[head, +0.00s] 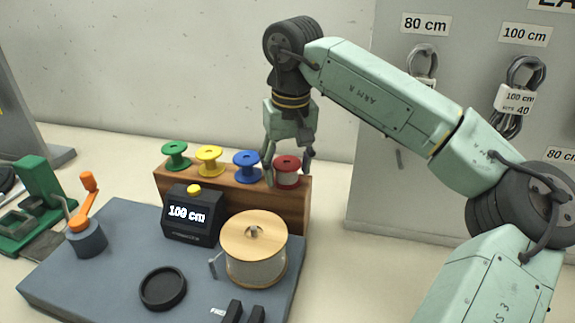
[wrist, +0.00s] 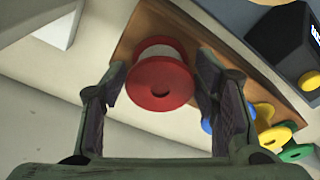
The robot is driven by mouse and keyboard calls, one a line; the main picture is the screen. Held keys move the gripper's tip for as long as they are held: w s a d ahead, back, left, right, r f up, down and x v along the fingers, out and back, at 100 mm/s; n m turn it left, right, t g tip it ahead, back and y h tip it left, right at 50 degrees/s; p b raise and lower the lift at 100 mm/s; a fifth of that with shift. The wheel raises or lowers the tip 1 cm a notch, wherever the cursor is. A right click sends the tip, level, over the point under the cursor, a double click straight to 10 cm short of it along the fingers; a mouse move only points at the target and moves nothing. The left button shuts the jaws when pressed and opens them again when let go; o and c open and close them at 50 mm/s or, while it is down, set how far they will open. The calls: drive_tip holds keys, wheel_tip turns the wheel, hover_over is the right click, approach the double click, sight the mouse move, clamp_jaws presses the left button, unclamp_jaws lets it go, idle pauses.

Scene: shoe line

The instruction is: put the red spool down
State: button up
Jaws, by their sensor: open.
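The red spool (head: 287,172) stands upright at the right end of the wooden rack (head: 303,205), beside the blue spool (head: 247,163). My gripper (head: 287,178) points down over it, with one finger on either side. In the wrist view the red spool (wrist: 160,83) lies between the two open fingers (wrist: 160,95), and gaps show between the finger pads and its flange. The spool's underside is hidden, but it appears to rest on the rack.
The yellow spool (head: 209,158) and green spool (head: 176,154) stand further left on the rack. In front are a black display box (head: 192,222) reading 100 cm and a large wooden-topped reel (head: 254,240). A grey panel (head: 390,190) with hanging cords stands at the right.

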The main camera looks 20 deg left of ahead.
sight(290, 168)
wheel_tip(290, 168, up, 12)
drive_tip(key=s, duration=0.1)
drive_tip(key=shift+s+d+r+b, duration=0.15)
drive_tip(key=shift+d+b, duration=0.25)
